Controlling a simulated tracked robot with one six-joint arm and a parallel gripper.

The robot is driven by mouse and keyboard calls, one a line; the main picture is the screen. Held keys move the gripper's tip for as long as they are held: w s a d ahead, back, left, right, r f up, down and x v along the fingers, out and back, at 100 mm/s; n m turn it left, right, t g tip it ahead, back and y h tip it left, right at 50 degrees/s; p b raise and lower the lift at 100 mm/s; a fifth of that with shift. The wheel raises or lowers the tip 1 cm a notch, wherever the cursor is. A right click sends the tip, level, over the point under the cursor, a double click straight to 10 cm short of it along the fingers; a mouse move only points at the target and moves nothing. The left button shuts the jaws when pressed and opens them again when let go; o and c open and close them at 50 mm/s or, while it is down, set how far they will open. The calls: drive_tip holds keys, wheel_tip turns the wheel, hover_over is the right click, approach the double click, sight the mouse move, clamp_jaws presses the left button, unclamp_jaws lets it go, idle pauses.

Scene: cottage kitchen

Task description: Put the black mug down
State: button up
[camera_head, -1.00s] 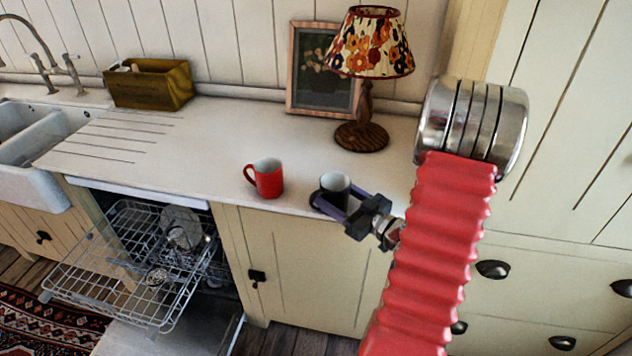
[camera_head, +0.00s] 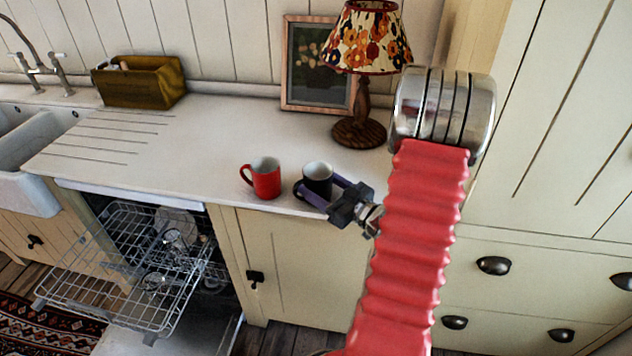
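The black mug (camera_head: 317,178) is upright at the front of the pale worktop, with its white inside showing and its handle on the left. My gripper (camera_head: 323,190) reaches it from the right, with its purple fingers on either side of the mug, shut on it. The fingers hide part of the mug's lower side. I cannot tell whether its base touches the worktop or is slightly above it. A red mug (camera_head: 265,178) stands on the worktop just left of the black mug, with a small gap between them.
A lamp (camera_head: 362,132) and a framed picture (camera_head: 318,92) stand behind the mugs. A wooden box (camera_head: 140,88) and the sink (camera_head: 35,150) are at the left. The worktop (camera_head: 205,145) is clear left of the red mug. A dishwasher rack (camera_head: 120,285) is pulled out below.

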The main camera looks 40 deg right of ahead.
drive_tip(key=shift+f, duration=0.1)
drive_tip(key=o, duration=1.4)
drive_tip(key=shift+s+d, duration=0.2)
drive_tip(key=shift+s, duration=1.8)
drive_tip(key=shift+s+d, duration=0.15)
drive_tip(key=shift+s, duration=1.85)
drive_tip(key=shift+s+d, duration=0.2)
drive_tip(key=shift+s, duration=1.8)
